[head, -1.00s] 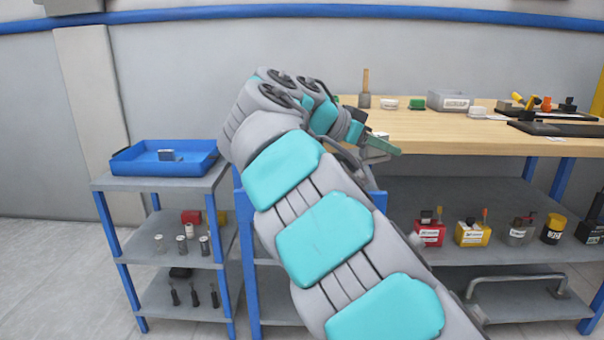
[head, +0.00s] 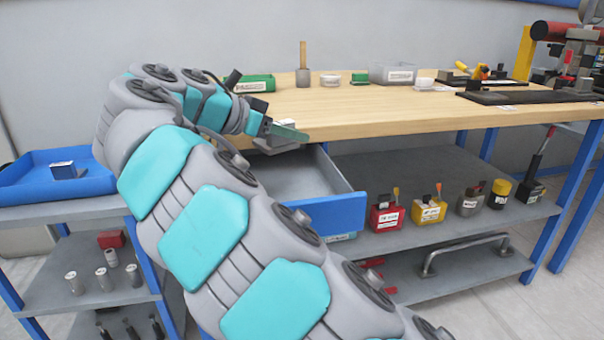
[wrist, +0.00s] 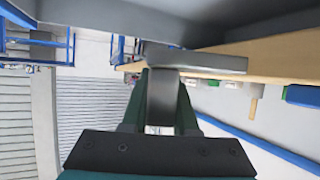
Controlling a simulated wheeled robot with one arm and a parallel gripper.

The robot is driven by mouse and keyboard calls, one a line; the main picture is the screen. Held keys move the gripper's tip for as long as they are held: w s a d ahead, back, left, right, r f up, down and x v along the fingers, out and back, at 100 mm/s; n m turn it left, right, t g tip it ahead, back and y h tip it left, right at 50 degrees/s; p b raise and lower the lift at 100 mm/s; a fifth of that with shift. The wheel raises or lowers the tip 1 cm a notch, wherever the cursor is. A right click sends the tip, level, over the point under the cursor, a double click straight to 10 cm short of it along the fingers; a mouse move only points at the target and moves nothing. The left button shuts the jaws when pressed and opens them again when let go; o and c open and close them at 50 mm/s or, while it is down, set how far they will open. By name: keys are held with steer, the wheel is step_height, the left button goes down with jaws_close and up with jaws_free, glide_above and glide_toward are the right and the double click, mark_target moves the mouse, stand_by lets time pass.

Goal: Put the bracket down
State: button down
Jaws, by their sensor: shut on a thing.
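My gripper (head: 292,133) has dark green fingers and is shut on a grey metal bracket (wrist: 200,60). In the wrist view the bracket looks T-shaped, with its stem between the fingers (wrist: 160,105) and its flat plate beyond the tips. In the head view only a grey part of the bracket (head: 280,146) shows under the fingers, at the front edge of the wooden workbench (head: 370,115). It is held above an open grey drawer with a blue front (head: 335,212). I cannot tell whether the bracket touches anything.
A blue tray (head: 95,186) holding a grey block (head: 66,171) stands on the cart at left. On the bench are a green bin (head: 255,84), a mallet (head: 303,65) and a grey labelled bin (head: 392,73). The bench's front middle is clear. Several small containers stand on the shelf below.

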step_height(320, 180, down, 8)
steer(key=shift+r, duration=0.1)
steer(key=w+d, duration=0.1)
steer(key=d+p, duration=0.1)
steer(key=w+d, duration=0.1)
steer(key=shift+w+d+f, duration=0.1)
steer(key=shift+w+f, duration=0.2)
steer(key=shift+f, duration=0.4)
steer(key=shift+f, duration=0.1)
steer(key=c, duration=0.7)
jaws_free()
steer(key=shift+s, duration=0.1)
steer(key=v, duration=0.7)
steer(key=shift+s+a+b, duration=0.15)
steer(key=shift+a+b, duration=0.15)
steer(key=shift+b, duration=0.05)
